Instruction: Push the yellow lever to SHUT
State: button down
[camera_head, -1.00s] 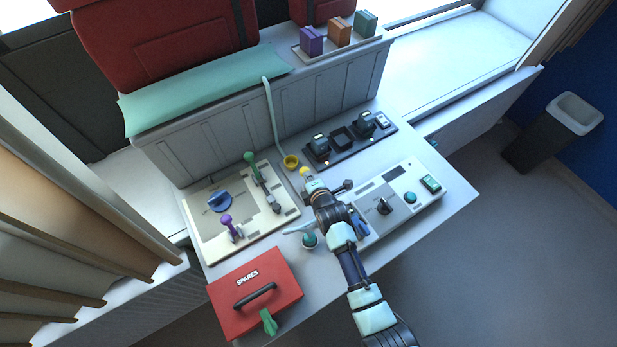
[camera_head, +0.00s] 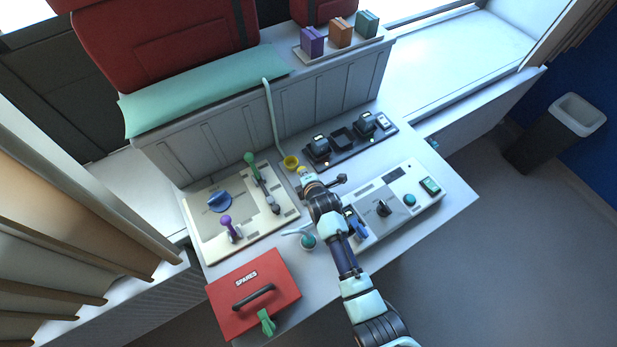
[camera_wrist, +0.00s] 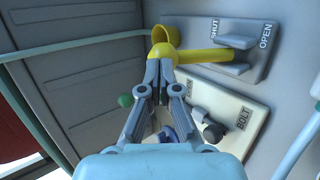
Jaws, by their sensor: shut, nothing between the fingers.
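The yellow lever (camera_wrist: 205,57) lies across the wrist view, with its rounded end at my fingertips. A plate (camera_wrist: 262,62) beside it reads SHUT on its left and OPEN on its right. My gripper (camera_wrist: 161,66) is shut and empty, its tips against or very near the lever's end; contact is hard to tell. In the head view my gripper (camera_head: 303,177) is over the bench, and only a small yellow bit shows past its tip; my arm hides the rest of the lever.
A yellow cup (camera_head: 290,162) stands just beyond my gripper. A panel (camera_head: 198,236) with green and purple levers and a blue knob is to the left. A grey console (camera_head: 408,210) is close on the right. The red SPARES box (camera_head: 262,277) sits in front.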

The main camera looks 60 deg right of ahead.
jog(key=p+v, duration=0.5)
jog(key=v, duration=1)
jog(key=shift+r, duration=0.15)
